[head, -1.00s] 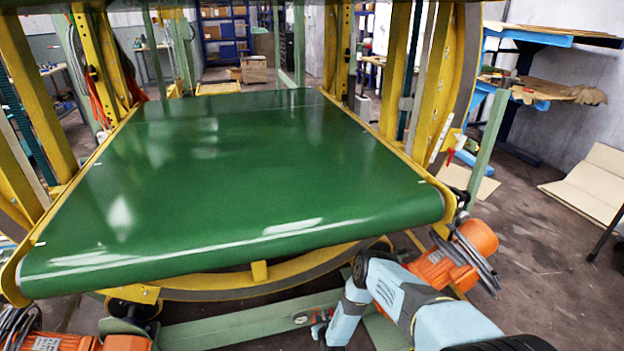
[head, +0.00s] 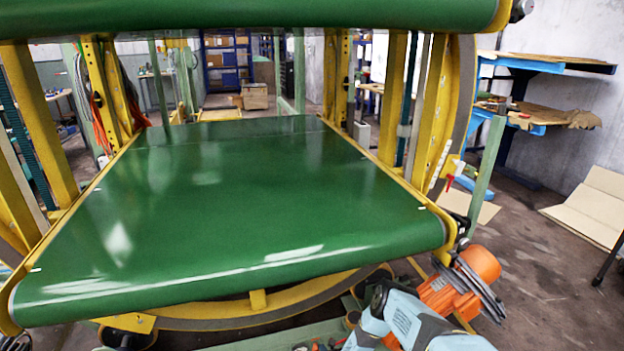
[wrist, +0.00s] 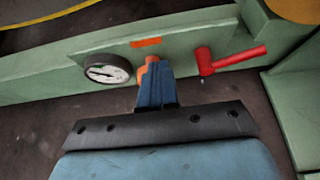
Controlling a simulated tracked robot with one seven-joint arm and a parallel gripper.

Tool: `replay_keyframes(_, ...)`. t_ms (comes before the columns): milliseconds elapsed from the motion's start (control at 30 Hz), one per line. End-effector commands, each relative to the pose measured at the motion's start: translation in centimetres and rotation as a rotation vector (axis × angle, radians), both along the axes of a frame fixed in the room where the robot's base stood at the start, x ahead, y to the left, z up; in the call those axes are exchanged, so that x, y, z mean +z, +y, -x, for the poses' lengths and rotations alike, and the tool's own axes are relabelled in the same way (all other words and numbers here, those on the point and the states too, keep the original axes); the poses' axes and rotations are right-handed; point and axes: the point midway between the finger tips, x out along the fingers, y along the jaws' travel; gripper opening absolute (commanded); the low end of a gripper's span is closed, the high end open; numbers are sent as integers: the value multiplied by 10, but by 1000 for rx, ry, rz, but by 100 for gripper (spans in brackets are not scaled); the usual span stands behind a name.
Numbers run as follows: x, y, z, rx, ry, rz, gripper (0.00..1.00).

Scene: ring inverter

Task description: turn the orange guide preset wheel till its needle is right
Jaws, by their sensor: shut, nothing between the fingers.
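In the wrist view a round gauge (wrist: 107,68) with a dark rim and pale face sits on a green beam. Its needle is too small to read surely. An orange wheel (wrist: 151,61) shows just right of the gauge, mostly hidden by my gripper (wrist: 154,68). The blue fingers are shut together, with their tips in front of the wheel. I cannot tell whether they touch it. My gripper cannot be made out in the head view, where my arm reaches down at the bottom edge.
A red lever (wrist: 230,60) sticks out of the beam, close right of the wheel. An orange label (wrist: 146,42) is above it. In the head view a green conveyor belt (head: 240,200) fills the middle, with an orange motor (head: 480,263) right of my arm.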

Motion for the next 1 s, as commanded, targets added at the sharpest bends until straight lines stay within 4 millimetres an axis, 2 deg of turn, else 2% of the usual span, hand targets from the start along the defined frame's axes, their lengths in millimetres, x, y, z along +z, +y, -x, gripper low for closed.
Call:
replay_keyframes(467,-3,0,3,2,8,1,0)
replay_keyframes(800,5,-2,2,0,6,0,0)
replay_keyframes(1000,5,-7,16,1,7,-1,0)
